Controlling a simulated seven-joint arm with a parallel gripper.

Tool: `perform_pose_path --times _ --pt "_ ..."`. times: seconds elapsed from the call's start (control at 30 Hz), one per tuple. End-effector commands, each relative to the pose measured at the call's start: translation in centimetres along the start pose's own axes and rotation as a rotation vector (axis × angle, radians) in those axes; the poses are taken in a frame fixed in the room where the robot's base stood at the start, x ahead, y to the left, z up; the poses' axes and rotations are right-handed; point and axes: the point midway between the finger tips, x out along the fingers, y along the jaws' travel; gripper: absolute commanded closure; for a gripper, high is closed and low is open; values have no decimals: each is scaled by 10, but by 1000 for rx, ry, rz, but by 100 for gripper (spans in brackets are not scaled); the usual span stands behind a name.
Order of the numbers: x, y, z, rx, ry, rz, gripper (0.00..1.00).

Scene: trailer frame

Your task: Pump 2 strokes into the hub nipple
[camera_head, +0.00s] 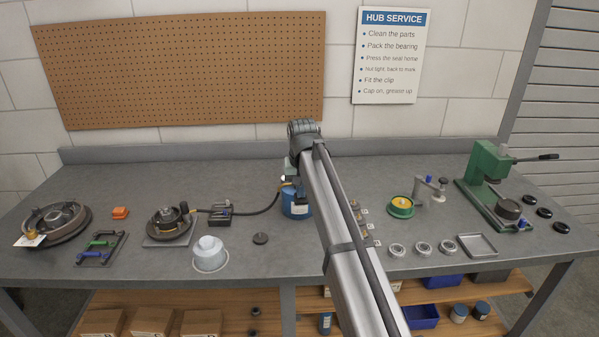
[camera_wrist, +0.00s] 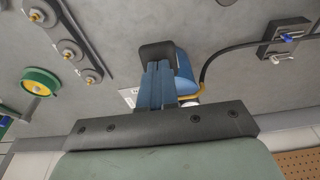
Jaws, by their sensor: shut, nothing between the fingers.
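The blue grease pump (camera_head: 296,209) stands near the middle of the bench, partly hidden by my arm. In the wrist view its blue body (camera_wrist: 183,66) shows behind my gripper (camera_wrist: 158,66). My gripper is shut with nothing between its fingers. A dark rounded pad (camera_wrist: 157,50) shows just past the fingertips; whether they touch it I cannot tell. The black hose (camera_head: 262,211) runs left from the pump to a dark holder block (camera_head: 220,214). The hub (camera_head: 169,221) sits on a square plate left of that block. The nipple is too small to make out.
A green-and-yellow spool (camera_head: 401,207), several rings and a green press (camera_head: 490,165) are at right.

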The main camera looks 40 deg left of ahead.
Motion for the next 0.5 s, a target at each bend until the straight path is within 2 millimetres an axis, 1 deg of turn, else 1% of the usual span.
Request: perform_pose_path --times 0.17,0.5 --pt "-5 0 -3 0 1 0 100" --pt "-28 0 -13 0 2 0 100"
